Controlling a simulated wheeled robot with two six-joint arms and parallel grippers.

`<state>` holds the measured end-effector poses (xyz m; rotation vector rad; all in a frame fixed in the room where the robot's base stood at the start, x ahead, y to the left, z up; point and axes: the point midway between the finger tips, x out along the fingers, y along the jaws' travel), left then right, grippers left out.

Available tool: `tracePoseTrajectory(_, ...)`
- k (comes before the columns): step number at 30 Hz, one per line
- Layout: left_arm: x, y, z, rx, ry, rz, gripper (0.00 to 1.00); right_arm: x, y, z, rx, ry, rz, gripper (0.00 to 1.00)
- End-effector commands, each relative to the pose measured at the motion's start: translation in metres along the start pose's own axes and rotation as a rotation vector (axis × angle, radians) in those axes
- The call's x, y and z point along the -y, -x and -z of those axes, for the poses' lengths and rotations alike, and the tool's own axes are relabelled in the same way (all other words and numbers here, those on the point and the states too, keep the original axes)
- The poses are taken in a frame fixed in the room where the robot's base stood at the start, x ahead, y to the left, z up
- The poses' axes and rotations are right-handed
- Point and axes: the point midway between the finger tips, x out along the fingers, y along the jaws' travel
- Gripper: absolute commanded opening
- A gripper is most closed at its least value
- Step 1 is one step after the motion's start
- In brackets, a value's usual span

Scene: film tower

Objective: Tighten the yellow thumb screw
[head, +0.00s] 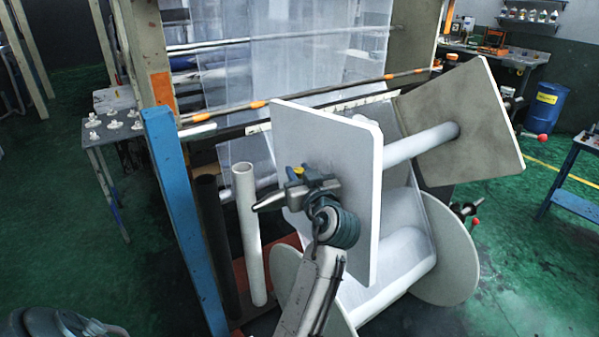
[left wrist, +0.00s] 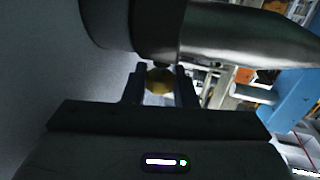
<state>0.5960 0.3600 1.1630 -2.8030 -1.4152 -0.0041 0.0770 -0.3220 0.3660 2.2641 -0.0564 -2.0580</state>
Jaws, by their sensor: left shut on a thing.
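The yellow thumb screw (head: 298,170) shows as a small yellow spot on the grey collar, at the near side of the large pale square flange (head: 335,150). In the left wrist view the round yellow screw head (left wrist: 160,80) sits between my two dark fingers. My left gripper (head: 301,177) is shut on it, and the fingers and collar hide much of it in the head view. A grey tapered shaft end (head: 268,201) sticks out to the left, close to the gripper. My right gripper is not in view.
A white tube (head: 246,225) and a dark tube (head: 211,235) stand left of the gripper. A blue post (head: 168,165) stands further left. A second roll with a round flange (head: 455,250) lies below. Open green floor is at the left.

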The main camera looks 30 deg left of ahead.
Motion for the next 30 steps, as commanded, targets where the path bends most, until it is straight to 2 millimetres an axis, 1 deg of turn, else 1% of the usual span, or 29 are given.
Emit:
tracePoseTrajectory(1,0.000,0.000,0.000,0.000,0.000,-0.001,0.11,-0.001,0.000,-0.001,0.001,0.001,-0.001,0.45)
tracePoseTrajectory(2,0.000,0.000,0.000,0.000,0.000,-0.001,0.05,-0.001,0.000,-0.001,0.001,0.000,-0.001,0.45)
tracePoseTrajectory(3,0.000,0.000,0.000,0.000,0.000,-0.001,0.02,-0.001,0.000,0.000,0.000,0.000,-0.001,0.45)
tracePoseTrajectory(7,0.000,0.000,0.000,0.000,-0.001,-0.005,0.02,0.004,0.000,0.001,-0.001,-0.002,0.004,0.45)
tracePoseTrajectory(14,0.001,-0.001,0.000,-0.001,-0.003,-0.063,0.01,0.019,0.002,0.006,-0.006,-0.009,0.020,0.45)
tracePoseTrajectory(20,0.001,-0.001,0.001,-0.003,-0.006,-0.191,0.02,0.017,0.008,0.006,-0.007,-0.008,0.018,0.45)
tracePoseTrajectory(30,0.001,-0.001,0.002,-0.003,-0.009,-0.482,0.02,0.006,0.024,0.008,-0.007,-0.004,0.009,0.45)
